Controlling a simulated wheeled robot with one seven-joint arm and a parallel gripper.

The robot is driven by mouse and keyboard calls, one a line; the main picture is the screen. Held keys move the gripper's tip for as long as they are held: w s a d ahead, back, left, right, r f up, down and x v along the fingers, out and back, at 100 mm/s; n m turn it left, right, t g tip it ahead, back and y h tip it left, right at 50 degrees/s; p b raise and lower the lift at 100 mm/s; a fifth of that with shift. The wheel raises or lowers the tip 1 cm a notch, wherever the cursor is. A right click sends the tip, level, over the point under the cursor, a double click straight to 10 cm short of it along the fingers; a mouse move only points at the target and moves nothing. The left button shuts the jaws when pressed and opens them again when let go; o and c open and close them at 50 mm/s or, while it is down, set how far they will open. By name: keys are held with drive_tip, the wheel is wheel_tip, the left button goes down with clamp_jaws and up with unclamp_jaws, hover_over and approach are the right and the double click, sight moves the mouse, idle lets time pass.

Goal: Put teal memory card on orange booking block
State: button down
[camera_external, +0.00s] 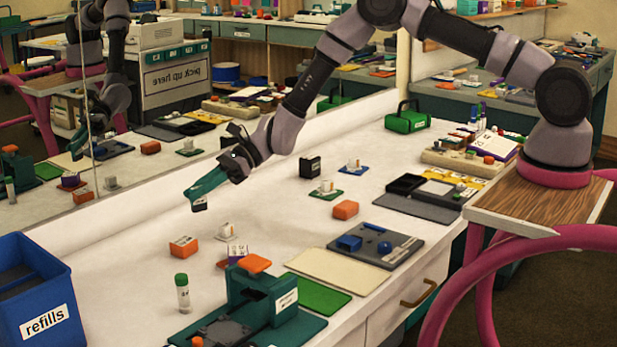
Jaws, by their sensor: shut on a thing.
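My gripper (201,196) reaches down from the upper right, its teal fingers closed on a small dark teal piece with a pale mark (199,205), which looks like the teal memory card. Fingers hide part of it. It is held in the air, above and behind an orange block with a printed face (184,246), which looks like the orange booking block. That block sits on the white table at the left, and its top looks bare. A plainer orange block (345,210) lies at the table's middle right.
A small white item on a base (226,232) and a purple-and-white block (237,252) stand close to the orange block's right. A green-capped vial (182,292) and a teal device (262,295) are in front. A mirror (140,100) runs behind; a blue bin (35,290) is left.

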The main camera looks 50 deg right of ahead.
drive_tip(key=w+a+r+t, duration=0.1)
drive_tip(key=w+a+r, duration=0.1)
drive_tip(key=w, duration=0.1)
drive_tip(key=m, duration=0.1)
hover_over(183, 240)
drive_tip(key=shift+h, duration=0.3)
wheel_tip(183, 240, down, 10)
drive_tip(key=shift+r, duration=0.1)
drive_tip(key=c, duration=0.8)
unclamp_jaws()
drive_tip(key=shift+c, duration=0.2)
drive_tip(key=v, duration=1.2)
